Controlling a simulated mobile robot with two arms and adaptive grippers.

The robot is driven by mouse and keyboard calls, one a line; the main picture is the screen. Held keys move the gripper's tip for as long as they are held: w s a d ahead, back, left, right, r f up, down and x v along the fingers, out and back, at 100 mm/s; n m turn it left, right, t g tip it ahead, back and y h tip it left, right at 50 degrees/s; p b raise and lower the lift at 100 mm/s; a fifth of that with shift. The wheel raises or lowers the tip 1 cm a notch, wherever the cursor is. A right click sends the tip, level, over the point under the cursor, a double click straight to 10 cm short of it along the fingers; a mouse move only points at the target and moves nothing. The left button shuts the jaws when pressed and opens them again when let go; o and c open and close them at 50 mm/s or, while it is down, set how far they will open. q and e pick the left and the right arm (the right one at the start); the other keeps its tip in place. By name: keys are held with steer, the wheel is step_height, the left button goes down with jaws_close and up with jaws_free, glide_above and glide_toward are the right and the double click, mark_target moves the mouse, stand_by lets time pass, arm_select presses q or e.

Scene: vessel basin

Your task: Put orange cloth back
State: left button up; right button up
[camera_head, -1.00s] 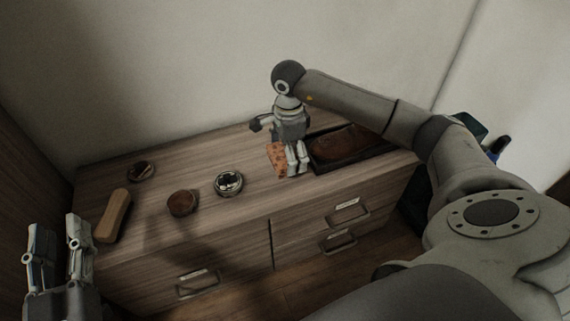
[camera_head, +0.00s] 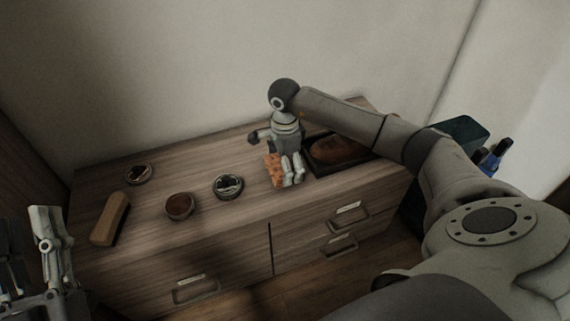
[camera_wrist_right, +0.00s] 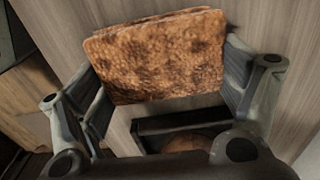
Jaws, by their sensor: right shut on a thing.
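The orange cloth (camera_head: 273,170), folded and mottled orange-brown, is at my right gripper (camera_head: 290,183) over the cabinet top, left of the dark tray. In the right wrist view the cloth (camera_wrist_right: 160,58) spans between the two fingers of the right gripper (camera_wrist_right: 165,85), which is shut on it. I cannot tell whether the cloth still touches the wood. My left gripper (camera_head: 28,225) is at the lower left edge of the head view, partly cut off, its fingers apart with nothing seen between them.
A dark tray (camera_head: 318,172) holding a brown item stands right of the cloth; it also shows in the wrist view (camera_wrist_right: 150,125). A tan block (camera_head: 110,218), a brown bowl (camera_head: 179,206) and two small round dishes (camera_head: 228,187) (camera_head: 138,174) stand to the left. Drawers with handles form the front.

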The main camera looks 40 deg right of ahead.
steer(key=shift+f, duration=0.15)
steer(key=o, duration=0.7)
